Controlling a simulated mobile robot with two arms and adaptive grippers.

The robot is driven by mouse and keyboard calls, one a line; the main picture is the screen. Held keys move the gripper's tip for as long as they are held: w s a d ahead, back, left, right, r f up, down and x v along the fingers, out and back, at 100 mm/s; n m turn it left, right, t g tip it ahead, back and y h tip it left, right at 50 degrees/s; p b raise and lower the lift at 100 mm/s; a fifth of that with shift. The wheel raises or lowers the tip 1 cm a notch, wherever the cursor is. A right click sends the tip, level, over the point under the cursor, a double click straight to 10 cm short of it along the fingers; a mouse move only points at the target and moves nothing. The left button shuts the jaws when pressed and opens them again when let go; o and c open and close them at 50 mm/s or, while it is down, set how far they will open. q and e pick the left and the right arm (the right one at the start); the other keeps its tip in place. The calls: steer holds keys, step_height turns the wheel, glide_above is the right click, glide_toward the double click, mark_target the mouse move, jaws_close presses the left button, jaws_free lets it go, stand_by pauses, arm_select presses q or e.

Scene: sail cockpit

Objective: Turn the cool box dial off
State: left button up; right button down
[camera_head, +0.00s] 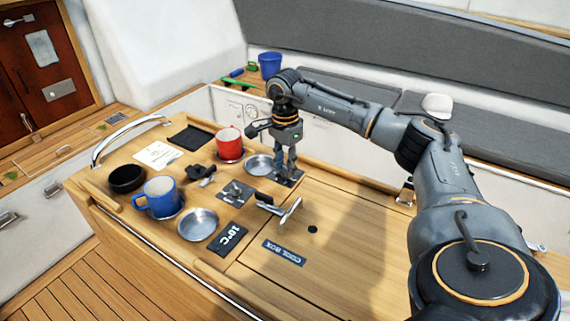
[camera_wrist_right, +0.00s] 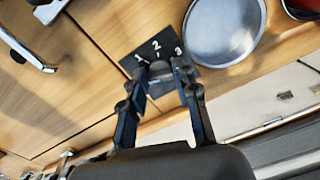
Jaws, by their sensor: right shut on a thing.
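The dial plate (camera_head: 297,178) is a small dark square on the wooden counter, near its back edge. In the right wrist view the plate (camera_wrist_right: 133,56) shows the numbers 1, 2 and 3. My right gripper (camera_head: 286,172) points down at the plate. In the right wrist view its fingers (camera_wrist_right: 165,80) are shut on the dial knob (camera_wrist_right: 160,69), which they partly cover. The exact setting of the knob is hard to tell. A "COOL BOX" label (camera_head: 284,252) and a dark temperature display (camera_head: 228,238) are on the counter nearby. My left gripper is out of view.
A metal dish (camera_head: 259,165) and a red mug (camera_head: 230,143) stand close left of the gripper. A silver latch handle (camera_head: 288,212) stands in front of it. A blue mug (camera_head: 162,195), another dish (camera_head: 198,224) and a black bowl (camera_head: 127,179) are farther left. The lid at right is mostly clear.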

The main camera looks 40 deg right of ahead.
mark_target(285, 173)
steer(key=shift+n, duration=0.3)
stand_by(0.4)
steer(key=c, duration=1)
jaws_free()
step_height(285, 173, up, 12)
steer(key=shift+f, duration=0.1)
